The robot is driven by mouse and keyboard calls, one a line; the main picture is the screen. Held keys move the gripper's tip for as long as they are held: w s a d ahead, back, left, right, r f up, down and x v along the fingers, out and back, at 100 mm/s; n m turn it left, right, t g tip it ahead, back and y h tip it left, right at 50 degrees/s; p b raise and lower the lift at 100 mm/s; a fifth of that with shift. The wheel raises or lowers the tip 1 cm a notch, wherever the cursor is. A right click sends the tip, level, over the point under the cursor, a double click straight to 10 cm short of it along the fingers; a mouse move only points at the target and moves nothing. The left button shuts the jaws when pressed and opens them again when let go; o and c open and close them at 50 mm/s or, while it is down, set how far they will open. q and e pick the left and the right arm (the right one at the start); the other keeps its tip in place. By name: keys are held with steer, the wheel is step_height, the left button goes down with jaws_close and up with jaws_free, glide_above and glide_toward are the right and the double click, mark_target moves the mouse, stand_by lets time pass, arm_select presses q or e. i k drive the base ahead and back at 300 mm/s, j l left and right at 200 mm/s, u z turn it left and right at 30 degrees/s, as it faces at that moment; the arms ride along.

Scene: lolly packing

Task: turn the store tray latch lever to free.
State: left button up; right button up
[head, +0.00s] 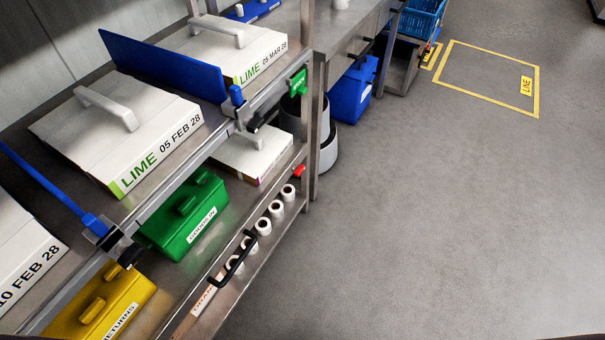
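A small red piece (299,171), which may be the latch lever, sits at the far end of the lower shelf's front edge. Its turn position is too small to tell. A black bar handle (238,256) stands on the same front edge, nearer to me, beside a partly hidden label with red letters (204,298). I cannot tell whether that front belongs to the store tray. Neither of my grippers is in view.
White LIME boxes (120,130) stand on the upper shelf between blue dividers (165,65). Below are a green bin (185,215), a yellow bin (100,305) and several white rolls (276,208). A blue bin (352,90) stands beyond. The grey floor (430,220) at right is clear.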

mark_target(297, 171)
steer(key=i+l+u, duration=0.1)
steer(key=l, duration=0.25)
steer(key=i+l+u, duration=0.1)
steer(key=l, duration=0.25)
steer(key=i+l+u, duration=0.1)
steer(key=i+l, duration=0.15)
steer(key=l, duration=0.15)
